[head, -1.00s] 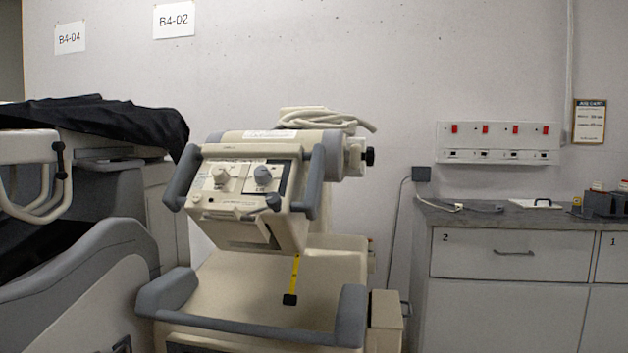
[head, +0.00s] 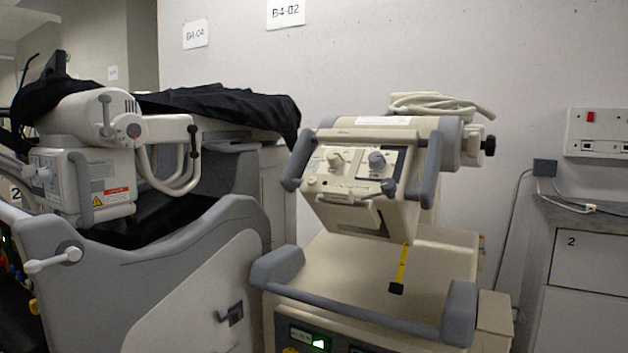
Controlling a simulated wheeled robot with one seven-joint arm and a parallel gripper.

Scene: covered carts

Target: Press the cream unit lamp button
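The cream unit (head: 345,272) stands right of centre in the head view, with grey bumper handles at its front. Its tilted head has a control panel (head: 352,168) with two round knobs, a smaller dark knob at the lower right and small controls too small to read. I cannot tell which of these is the lamp button. My gripper is not in view.
A grey and white unit (head: 85,180), partly under black cloth (head: 215,108), stands close on the left. A counter with a drawer cabinet (head: 585,250) is at the right. A red-switch wall panel (head: 600,132) hangs above it. Little gap shows between the units.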

